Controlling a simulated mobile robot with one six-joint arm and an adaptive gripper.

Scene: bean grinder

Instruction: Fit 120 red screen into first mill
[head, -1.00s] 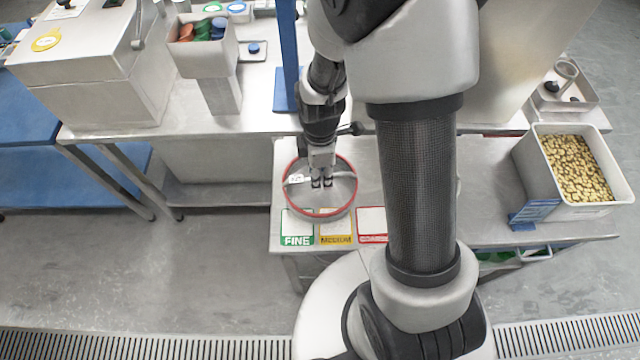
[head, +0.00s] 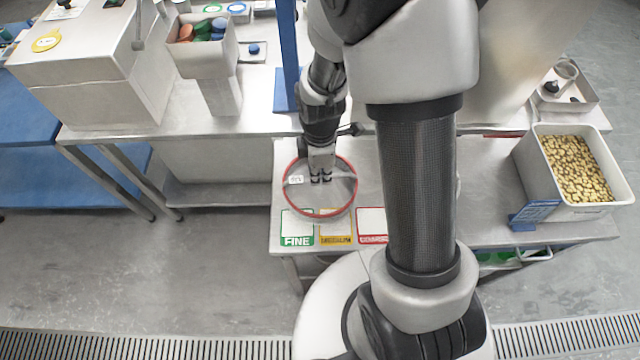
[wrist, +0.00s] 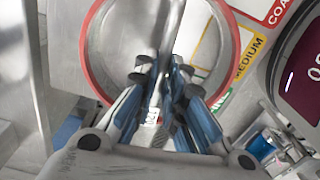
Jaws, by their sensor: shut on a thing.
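The red-rimmed round screen (head: 335,200) is at the left end of the near steel bench, by the grade cards. My gripper (head: 320,178) points down inside the ring and is shut on the bar. In the wrist view the red rim (wrist: 86,50) curves around my fingers (wrist: 160,80), which hide much of the bar. A grey boxy machine (head: 90,85) with a yellow round label stands at the back left; I cannot tell whether it is the first mill.
The FINE card (head: 297,228), MEDIUM card (head: 336,230) and red-edged card (head: 371,222) lie along the bench front. A tub of beans (head: 530,170) stands at right. A bin of coloured pieces (head: 203,62) and a blue post (head: 288,60) stand behind. A dark display (wrist: 300,65) is close by in the wrist view.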

